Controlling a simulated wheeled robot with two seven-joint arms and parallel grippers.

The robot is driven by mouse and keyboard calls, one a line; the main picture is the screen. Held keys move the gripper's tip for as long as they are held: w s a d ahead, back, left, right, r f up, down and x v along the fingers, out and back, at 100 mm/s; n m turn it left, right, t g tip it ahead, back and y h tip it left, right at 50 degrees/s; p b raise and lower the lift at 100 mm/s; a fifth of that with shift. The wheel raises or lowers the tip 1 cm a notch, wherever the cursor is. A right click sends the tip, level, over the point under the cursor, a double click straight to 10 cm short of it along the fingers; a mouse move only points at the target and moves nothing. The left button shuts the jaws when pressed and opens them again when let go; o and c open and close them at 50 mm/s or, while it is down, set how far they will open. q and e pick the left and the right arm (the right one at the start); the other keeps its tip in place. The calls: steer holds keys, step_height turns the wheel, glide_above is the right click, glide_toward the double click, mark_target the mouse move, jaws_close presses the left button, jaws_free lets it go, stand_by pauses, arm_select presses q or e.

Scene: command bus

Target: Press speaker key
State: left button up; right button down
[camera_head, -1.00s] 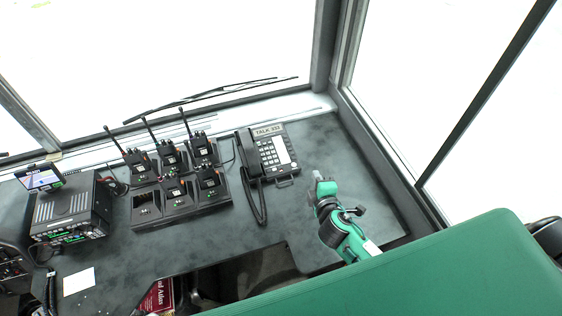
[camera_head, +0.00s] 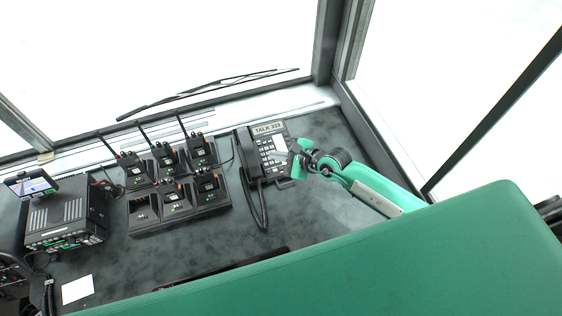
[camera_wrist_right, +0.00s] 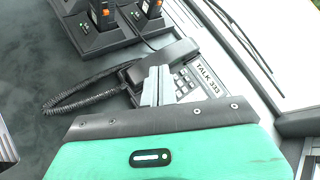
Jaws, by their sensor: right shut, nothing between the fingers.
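The desk phone (camera_head: 268,129) stands on the dark dash, with its handset (camera_head: 246,152) on its left side, a keypad and a "TALK 333" label at its top. My right gripper (camera_head: 292,158) is at the phone's right edge in the head view and covers part of its lower right keys. In the right wrist view the shut, empty fingers (camera_wrist_right: 156,84) lie over the phone (camera_wrist_right: 206,84) beside the handset (camera_wrist_right: 168,58). I cannot make out the speaker key, nor whether the fingertips touch the phone. My left gripper is not in view.
A charger rack (camera_head: 150,224) with several handheld radios stands left of the phone. A radio unit (camera_head: 66,216) with a small screen (camera_head: 31,184) is at far left. A coiled cord (camera_wrist_right: 82,98) hangs by the handset. Window posts (camera_head: 328,40) bound the back right.

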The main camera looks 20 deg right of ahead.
mark_target(281, 169)
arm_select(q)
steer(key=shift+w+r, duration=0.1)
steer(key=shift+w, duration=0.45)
arm_select(e)
steer(key=d+n, duration=0.1)
steer(key=w+d+f+n+h, duration=0.1)
steer(key=d+f+n+g, duration=0.1)
steer(key=shift+w+d+f+h, duration=0.1)
steer(key=shift+w+d+h, duration=0.05)
steer(key=shift+w+h, duration=0.2)
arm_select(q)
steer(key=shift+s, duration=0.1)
arm_select(e)
steer(key=shift+f, duration=0.15)
